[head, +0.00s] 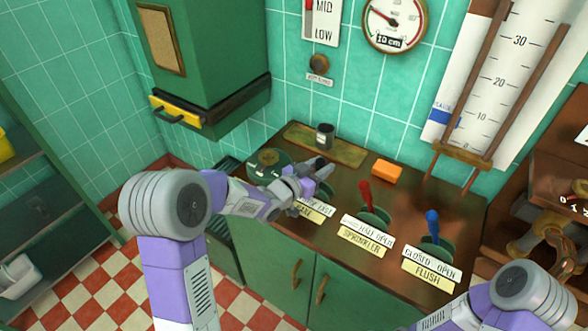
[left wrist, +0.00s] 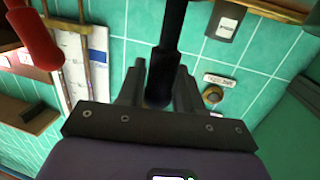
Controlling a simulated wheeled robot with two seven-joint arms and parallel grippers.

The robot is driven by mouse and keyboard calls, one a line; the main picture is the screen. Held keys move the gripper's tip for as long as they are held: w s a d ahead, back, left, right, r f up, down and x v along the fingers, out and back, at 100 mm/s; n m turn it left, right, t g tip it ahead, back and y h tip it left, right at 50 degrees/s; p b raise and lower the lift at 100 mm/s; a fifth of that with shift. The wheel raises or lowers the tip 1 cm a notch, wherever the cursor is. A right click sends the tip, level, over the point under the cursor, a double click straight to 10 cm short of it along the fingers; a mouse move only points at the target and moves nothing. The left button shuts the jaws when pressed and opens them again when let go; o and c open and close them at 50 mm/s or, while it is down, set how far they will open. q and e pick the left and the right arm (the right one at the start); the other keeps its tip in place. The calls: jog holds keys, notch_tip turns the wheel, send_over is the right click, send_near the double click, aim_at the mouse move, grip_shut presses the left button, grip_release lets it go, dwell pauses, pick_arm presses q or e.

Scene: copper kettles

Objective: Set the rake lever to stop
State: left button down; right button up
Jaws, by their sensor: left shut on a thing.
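The rake lever shows in the left wrist view as a dark shaft with a black grip (left wrist: 172,30) between my fingers. In the head view my left gripper (head: 314,178) covers it, above the partly hidden yellow RAKE label (head: 313,212) at the left of the counter's lever row. My left gripper, also in the left wrist view (left wrist: 158,88), is shut on the lever. Which position the lever stands at cannot be told, as the position label is partly hidden. My right arm enters at the lower right; its gripper is out of view.
The red sprinkler lever (head: 365,195) and the blue flush lever (head: 432,222) stand to the right on the wooden counter (head: 340,180). An orange block (head: 387,172) and a dark cup (head: 325,136) sit behind. A green cabinet (head: 205,60) hangs at back left.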

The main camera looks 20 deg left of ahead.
pick_arm(q)
jog(key=shift+d, duration=0.15)
jog(key=c, duration=1.2)
grip_release()
jog(key=o, duration=0.4)
jog(key=shift+w+f, duration=0.1)
jog(key=shift+w, duration=0.05)
jog(key=p+v, duration=0.1)
jog(key=v, duration=0.6)
jog(key=shift+s, duration=0.35)
